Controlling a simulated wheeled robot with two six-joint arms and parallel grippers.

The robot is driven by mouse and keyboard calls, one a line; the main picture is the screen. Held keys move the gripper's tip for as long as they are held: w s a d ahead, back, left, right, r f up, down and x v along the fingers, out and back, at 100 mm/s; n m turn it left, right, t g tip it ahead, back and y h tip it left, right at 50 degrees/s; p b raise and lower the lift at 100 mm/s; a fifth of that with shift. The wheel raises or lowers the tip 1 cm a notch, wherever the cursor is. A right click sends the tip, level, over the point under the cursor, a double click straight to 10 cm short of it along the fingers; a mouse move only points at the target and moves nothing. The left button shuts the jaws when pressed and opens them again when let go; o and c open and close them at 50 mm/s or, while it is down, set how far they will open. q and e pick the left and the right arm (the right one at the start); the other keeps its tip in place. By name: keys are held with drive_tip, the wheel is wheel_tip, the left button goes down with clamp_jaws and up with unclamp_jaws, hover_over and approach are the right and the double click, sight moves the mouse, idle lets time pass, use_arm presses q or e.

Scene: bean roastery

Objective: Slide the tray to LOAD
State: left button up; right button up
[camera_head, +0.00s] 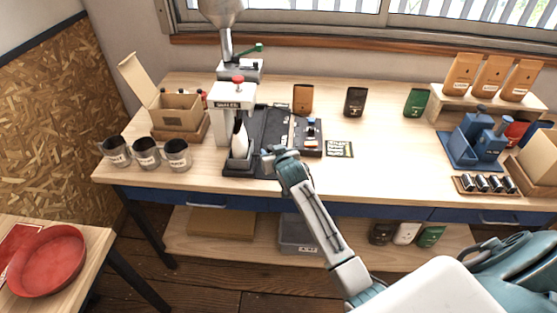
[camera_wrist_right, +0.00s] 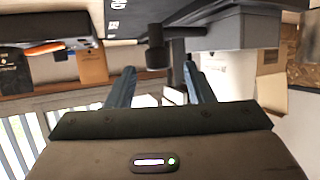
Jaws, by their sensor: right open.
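A white press with lettering on its front and a red knob on top (camera_head: 232,105) stands on the bench. A dark flat bed (camera_head: 271,128) lies right of the press. My right gripper (camera_head: 273,157) is at the front edge of this bed, just right of the tray. In the right wrist view, its two fingers (camera_wrist_right: 158,75) are apart, with a black knob (camera_wrist_right: 156,58) beyond and between their tips; I cannot tell if they touch. No LOAD marking is readable. My left gripper is not in view.
Several labelled cups (camera_head: 146,153) stand left of the press, with an open cardboard box (camera_head: 180,110) behind. A small dark rack (camera_head: 308,143) and a dark card (camera_head: 339,147) lie right of the bed.

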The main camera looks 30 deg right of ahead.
drive_tip(key=b+v, duration=0.1)
drive_tip(key=v, duration=0.6)
drive_tip(key=shift+s, duration=0.2)
